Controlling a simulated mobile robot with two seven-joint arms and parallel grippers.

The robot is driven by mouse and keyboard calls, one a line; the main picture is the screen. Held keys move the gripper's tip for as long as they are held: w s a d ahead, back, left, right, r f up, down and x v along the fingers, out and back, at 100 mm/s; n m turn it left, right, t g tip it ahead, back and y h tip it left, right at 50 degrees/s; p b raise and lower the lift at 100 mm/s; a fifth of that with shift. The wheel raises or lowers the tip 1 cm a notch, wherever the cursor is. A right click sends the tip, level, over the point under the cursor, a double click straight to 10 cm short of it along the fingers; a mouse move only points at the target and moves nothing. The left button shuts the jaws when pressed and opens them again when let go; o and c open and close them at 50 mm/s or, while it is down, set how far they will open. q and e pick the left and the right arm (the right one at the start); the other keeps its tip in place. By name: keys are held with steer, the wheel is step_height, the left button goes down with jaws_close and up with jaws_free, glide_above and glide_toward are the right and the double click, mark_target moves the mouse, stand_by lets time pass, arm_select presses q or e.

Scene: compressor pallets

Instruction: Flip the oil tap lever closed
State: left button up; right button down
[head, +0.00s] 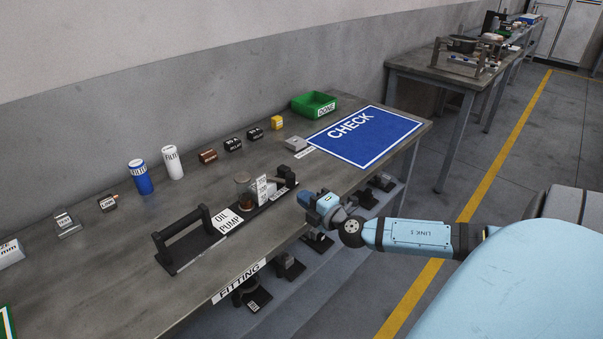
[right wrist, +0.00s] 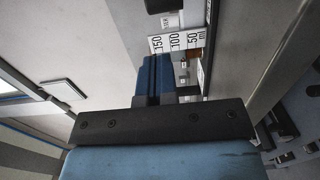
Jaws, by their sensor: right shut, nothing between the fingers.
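The oil pump unit (head: 226,222) sits on the near bench. It has a dark base, a black handle frame at its left end, and an upright white scale card (head: 262,189) at its right part. The scale also shows in the right wrist view (right wrist: 178,42), marked 150, 100 and 50. The oil tap lever is too small to make out, so I cannot tell its position. My right gripper (head: 308,200) is just right of the pump's right end, near the bench's front edge. In the right wrist view its blue fingers (right wrist: 154,75) are together and empty, near the scale. My left gripper is out of view.
Blue (head: 140,177) and white (head: 173,162) filter cans and several small parts stand along the back. A green DONE bin (head: 314,104) and a blue CHECK mat (head: 366,136) lie at the right. A lower shelf with dark fittings (head: 289,266) is under the front edge.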

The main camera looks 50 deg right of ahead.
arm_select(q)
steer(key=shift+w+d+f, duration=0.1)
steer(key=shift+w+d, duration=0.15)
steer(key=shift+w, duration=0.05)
arm_select(e)
steer(key=s, duration=0.7)
steer(key=shift+a+f, duration=0.15)
steer(key=shift+a, duration=0.1)
